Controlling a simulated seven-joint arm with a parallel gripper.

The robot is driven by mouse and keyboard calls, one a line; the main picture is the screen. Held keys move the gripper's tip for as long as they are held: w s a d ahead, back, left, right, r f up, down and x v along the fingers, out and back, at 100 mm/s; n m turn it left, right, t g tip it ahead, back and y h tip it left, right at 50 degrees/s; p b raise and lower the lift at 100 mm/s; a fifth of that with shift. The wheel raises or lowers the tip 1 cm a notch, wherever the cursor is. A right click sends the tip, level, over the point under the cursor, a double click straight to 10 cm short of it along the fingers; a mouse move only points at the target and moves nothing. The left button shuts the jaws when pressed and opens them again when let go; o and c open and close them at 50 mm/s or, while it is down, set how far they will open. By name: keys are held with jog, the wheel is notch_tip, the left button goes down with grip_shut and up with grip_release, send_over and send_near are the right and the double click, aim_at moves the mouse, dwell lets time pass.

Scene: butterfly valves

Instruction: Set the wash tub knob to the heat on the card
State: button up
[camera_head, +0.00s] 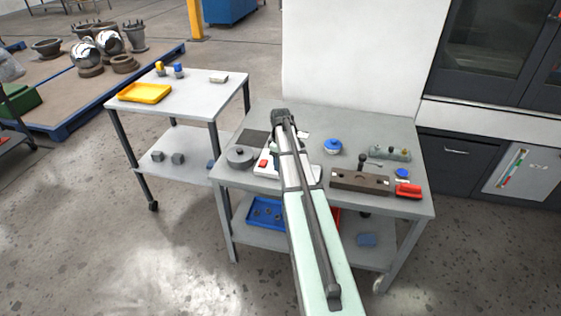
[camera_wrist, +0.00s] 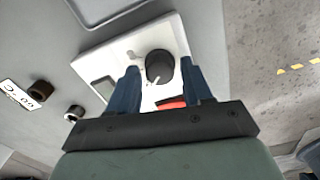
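The white control panel (camera_wrist: 112,55) fills the middle of the wrist view. It carries a black round knob (camera_wrist: 160,66) with a small pale pointer mark, a red switch (camera_wrist: 172,103) and a grey rectangle (camera_wrist: 103,88). My gripper (camera_wrist: 158,68) has two dark blue fingers, apart, one on each side of the knob; whether they touch it I cannot tell. A white card (camera_wrist: 19,97) with dark writing lies at the left, too angled to read surely. In the head view, the panel (camera_head: 262,171) is partly hidden by my arm, and the knob does not show.
On the grey table (camera_head: 300,117) stand a grey round part (camera_head: 240,157), a blue-topped round part (camera_head: 332,146), a brown block (camera_head: 358,181) and a red part (camera_head: 408,190). A side cart (camera_head: 205,90) with a yellow tray (camera_head: 145,92) stands at the left.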

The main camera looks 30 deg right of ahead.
jog(key=c, duration=0.8)
jog(key=shift+m, duration=0.4)
jog(key=m, duration=0.2)
jog(key=shift+m, duration=0.4)
jog(key=m, duration=0.4)
jog(key=shift+m, duration=0.3)
jog(key=m, duration=0.4)
jog(key=shift+d+m, duration=0.1)
jog(key=shift+m, duration=1.7)
